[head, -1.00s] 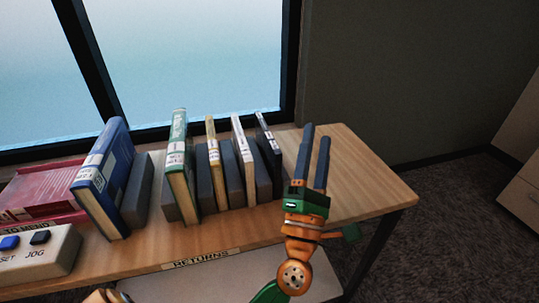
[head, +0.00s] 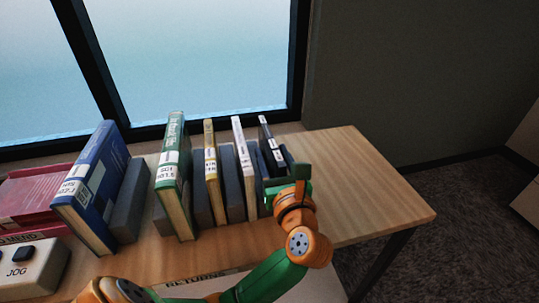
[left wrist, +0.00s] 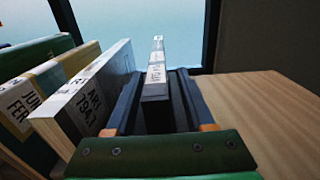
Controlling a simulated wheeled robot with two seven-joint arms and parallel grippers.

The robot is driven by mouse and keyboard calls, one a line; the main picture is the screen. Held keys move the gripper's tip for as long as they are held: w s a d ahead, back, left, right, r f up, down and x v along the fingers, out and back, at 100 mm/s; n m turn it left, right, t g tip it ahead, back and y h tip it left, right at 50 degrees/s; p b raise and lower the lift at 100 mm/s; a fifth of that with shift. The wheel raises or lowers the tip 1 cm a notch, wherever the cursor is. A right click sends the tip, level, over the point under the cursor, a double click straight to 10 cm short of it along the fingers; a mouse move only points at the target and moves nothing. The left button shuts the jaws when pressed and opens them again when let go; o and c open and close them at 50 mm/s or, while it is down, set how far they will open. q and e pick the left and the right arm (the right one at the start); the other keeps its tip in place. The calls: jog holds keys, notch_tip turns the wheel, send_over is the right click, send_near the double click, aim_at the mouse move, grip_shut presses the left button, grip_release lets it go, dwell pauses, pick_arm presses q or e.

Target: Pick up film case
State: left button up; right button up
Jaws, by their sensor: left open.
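The film case (head: 268,146) is a thin dark case with white labels, standing upright at the right end of the row on the wooden table. In the left wrist view the case (left wrist: 156,88) stands between the two dark fingers of my left gripper (left wrist: 158,82). The gripper is open, one finger on each side of the case. In the head view my left gripper (head: 275,168) is at the case's near side, and its green body hides the lower part of the case. Whether the fingers touch it, I cannot tell. My right gripper is out of view.
A white book (head: 239,150) stands close left of the left finger, then a yellow book (head: 211,160), green book (head: 172,165) and blue book (head: 97,190), with grey dividers between. The table (head: 370,195) is bare to the right. A window is behind.

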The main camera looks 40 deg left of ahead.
pick_arm(q)
grip_shut()
notch_tip(320, 180, up, 10)
jog(key=shift+p, duration=0.7)
